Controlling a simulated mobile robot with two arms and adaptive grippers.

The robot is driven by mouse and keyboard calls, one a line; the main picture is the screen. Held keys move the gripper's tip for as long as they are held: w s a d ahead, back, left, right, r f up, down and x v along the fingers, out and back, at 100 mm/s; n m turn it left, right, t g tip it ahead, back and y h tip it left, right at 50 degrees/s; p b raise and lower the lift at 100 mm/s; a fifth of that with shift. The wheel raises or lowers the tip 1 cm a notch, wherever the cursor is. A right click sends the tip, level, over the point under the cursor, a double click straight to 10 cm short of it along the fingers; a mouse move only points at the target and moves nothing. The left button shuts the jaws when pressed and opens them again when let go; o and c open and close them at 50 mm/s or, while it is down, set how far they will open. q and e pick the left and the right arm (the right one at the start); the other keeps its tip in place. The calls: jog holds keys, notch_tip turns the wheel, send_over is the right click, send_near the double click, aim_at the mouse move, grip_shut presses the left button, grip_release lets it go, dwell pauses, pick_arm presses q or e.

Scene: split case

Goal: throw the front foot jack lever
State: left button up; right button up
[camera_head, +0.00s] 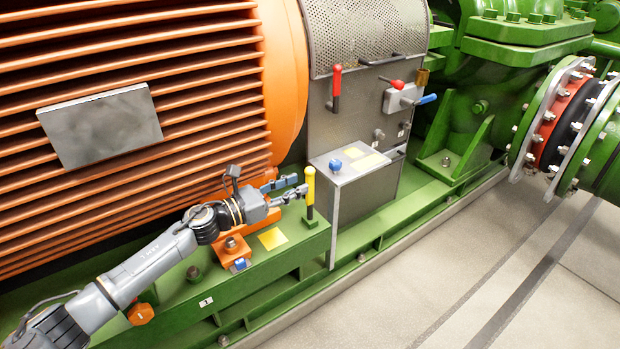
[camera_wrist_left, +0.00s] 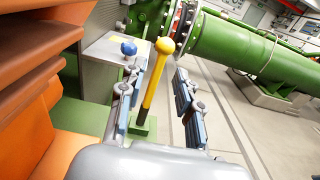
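The front foot jack lever is a yellow-handled lever (camera_head: 310,186) standing close to upright on the green base rail, beside the orange motor foot. In the left wrist view the yellow lever (camera_wrist_left: 156,82) with its round knob stands between the two finger pads, its foot on a green block. My left gripper (camera_head: 288,188) reaches in from the left, with its fingertips just at the lever. The gripper (camera_wrist_left: 158,105) is open, with clear gaps between the lever and the fingers, wider on the right. My right gripper shows in neither view.
A grey box with a blue knob (camera_head: 335,165) stands just right of the lever. Behind it a panel carries a red-handled lever (camera_head: 337,82) and a red-and-blue handled valve (camera_head: 404,97). The orange finned motor (camera_head: 200,60) rises behind my arm. The floor (camera_head: 430,285) at front right is clear.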

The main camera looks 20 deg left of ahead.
aim_at(306, 181)
pick_arm(q)
jog(key=x, duration=0.5)
jog(key=shift+w, duration=0.1)
grip_shut()
